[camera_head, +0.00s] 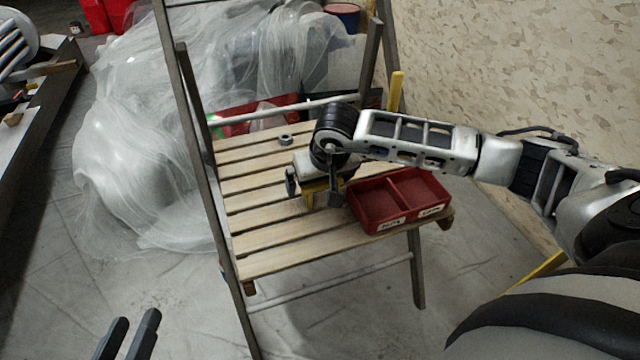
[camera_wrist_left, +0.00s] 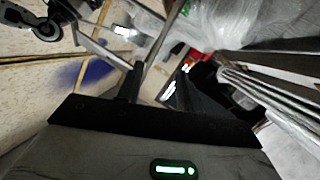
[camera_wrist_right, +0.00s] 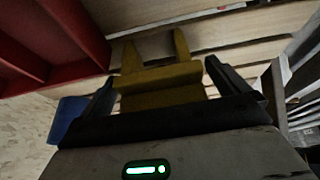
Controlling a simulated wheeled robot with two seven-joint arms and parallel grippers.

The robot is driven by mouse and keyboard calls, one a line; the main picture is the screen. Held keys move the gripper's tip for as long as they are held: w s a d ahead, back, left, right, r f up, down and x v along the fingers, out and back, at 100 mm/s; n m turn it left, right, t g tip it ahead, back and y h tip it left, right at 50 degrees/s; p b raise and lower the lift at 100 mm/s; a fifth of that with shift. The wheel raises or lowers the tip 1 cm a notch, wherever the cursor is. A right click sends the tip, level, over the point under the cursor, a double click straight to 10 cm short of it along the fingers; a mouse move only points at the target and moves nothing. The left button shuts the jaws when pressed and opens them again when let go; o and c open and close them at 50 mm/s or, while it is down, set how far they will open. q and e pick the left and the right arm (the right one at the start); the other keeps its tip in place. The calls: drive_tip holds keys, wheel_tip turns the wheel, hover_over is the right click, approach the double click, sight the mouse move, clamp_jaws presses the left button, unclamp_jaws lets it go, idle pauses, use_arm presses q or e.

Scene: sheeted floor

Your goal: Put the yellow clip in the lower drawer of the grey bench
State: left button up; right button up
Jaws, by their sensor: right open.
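The yellow clip (camera_head: 322,187) is on the wooden slatted seat, left of the red tray, partly hidden by my right gripper (camera_head: 312,188). In the right wrist view the clip (camera_wrist_right: 165,85) lies between the fingers of my right gripper (camera_wrist_right: 172,85), its two prongs pointing away. The jaws are open around it, with gaps at the sides. My left gripper (camera_head: 130,335) is empty and open at the bottom left of the head view, away from the seat. It also shows in the left wrist view (camera_wrist_left: 160,90). I cannot make out a grey bench or drawer.
The red two-compartment tray (camera_head: 400,196) sits on the seat's right front. A small grey ring (camera_head: 285,139) lies near the seat's back. Plastic sheeting (camera_head: 145,150) heaps behind and left of the chair (camera_head: 280,262). A dark-edged surface (camera_head: 45,105) runs along the far left.

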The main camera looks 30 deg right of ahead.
drive_tip(key=c, duration=1.1)
drive_tip(key=shift+r, duration=0.1)
drive_tip(key=shift+c, duration=0.2)
drive_tip(key=shift+r, duration=0.1)
